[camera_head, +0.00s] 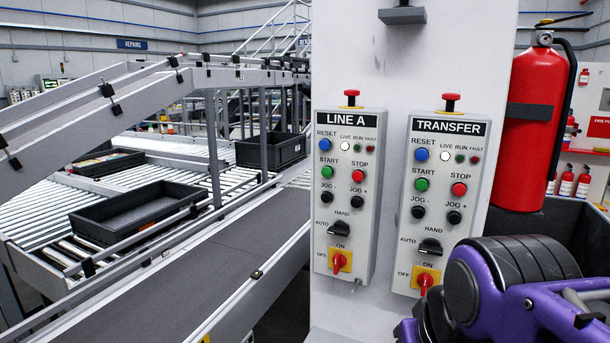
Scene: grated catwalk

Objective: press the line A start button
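The LINE A control box (347,215) is a grey panel fixed to the left part of the white post. Its green START button (326,172) sits at the left, below the blue RESET button (324,145) and left of the red STOP button (358,177). Nothing covers the START button. Two black JOG buttons are below it. The LINE A white LIVE lamp (345,146) looks lit; the RUN and FAULT lamps look dark. A purple and black part of my arm shows at the lower right, apart from the LINE A box in the picture. My gripper's fingers are not in view.
A similar TRANSFER box (437,230) with its own green START button (421,185) is just right of LINE A. Red mushroom buttons top both boxes. A red fire extinguisher (529,130) hangs at right. A roller conveyor (110,190) with black trays fills the left.

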